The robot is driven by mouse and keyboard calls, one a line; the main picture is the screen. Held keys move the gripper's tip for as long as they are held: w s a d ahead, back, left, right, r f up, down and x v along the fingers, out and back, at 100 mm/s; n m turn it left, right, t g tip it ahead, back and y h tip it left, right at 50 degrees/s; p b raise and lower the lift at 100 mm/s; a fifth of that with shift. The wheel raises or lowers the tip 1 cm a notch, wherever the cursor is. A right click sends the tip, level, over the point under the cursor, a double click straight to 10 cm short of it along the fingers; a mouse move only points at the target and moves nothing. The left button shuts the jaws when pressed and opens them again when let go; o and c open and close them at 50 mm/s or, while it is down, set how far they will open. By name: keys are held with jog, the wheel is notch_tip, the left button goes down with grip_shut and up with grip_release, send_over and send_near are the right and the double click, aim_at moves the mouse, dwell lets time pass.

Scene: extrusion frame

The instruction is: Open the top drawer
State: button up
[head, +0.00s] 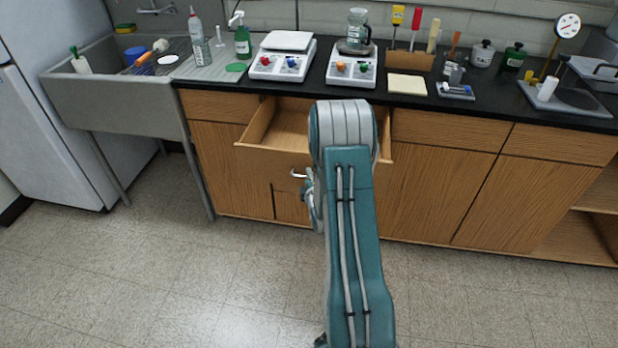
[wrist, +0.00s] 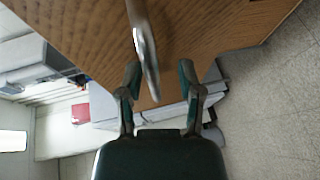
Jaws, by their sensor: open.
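The top drawer (head: 262,160) is of wood grain and stands pulled out from the cabinet under the black counter; part of its empty-looking inside shows. My arm hides its right part. A metal handle (head: 298,174) shows at its front, just left of my arm. My gripper (head: 309,190) is beside and just below the handle, partly hidden by my arm. In the wrist view, my gripper (wrist: 160,74) is open, with the curved metal handle (wrist: 146,48) reaching between its two fingers. I cannot tell whether they touch. The wooden front (wrist: 210,28) fills the upper part.
A sink (head: 120,100) on legs and a white fridge (head: 50,120) stand at the left. Closed wooden doors (head: 435,190) lie right of my arm. The tiled floor (head: 180,280) in front is clear.

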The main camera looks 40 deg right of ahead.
jog(key=shift+r, duration=0.1)
jog(key=v, duration=1.2)
jog(key=shift+w+a, duration=0.1)
